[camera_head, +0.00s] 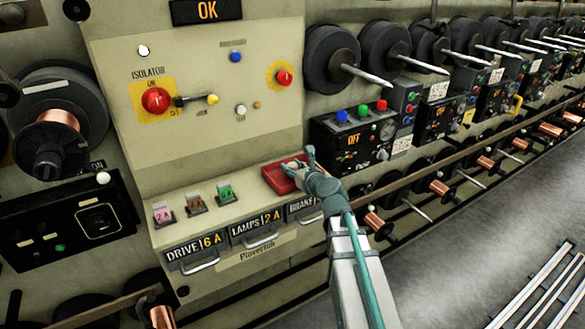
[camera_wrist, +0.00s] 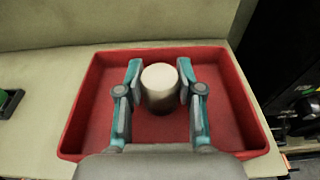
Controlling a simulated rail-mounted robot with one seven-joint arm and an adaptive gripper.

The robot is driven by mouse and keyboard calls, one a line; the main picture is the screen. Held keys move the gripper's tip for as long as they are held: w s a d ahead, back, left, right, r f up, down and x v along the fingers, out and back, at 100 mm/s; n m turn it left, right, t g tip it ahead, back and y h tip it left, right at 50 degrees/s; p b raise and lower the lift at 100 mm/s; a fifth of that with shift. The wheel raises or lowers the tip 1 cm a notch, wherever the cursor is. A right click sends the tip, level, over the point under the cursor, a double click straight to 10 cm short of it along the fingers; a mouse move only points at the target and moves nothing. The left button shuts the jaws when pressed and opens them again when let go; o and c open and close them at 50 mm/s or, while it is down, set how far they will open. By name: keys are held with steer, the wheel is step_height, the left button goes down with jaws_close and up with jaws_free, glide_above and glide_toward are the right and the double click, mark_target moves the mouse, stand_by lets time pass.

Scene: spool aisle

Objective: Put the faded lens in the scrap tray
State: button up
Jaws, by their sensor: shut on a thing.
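The scrap tray is a shallow red tray (camera_head: 272,181) on the ledge of the beige cabinet; it fills much of the wrist view (camera_wrist: 82,118). My gripper (camera_wrist: 160,82) is over the inside of the tray, its two teal fingers shut on the lens. The lens (camera_wrist: 160,80) is a pale, whitish round cap with a darker, greyish side. I cannot tell whether its underside touches the tray floor. In the head view my gripper (camera_head: 308,162) is at the tray's right side, and the lens is too small there to make out clearly.
Drawers (camera_head: 200,255) sit below the ledge. The red isolator knob (camera_head: 156,100) and a yellow-tipped lever (camera_head: 212,99) stick out from the panel above. Spindles and spools line the right.

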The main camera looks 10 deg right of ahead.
steer(key=shift+f, duration=0.15)
steer(key=o, duration=1)
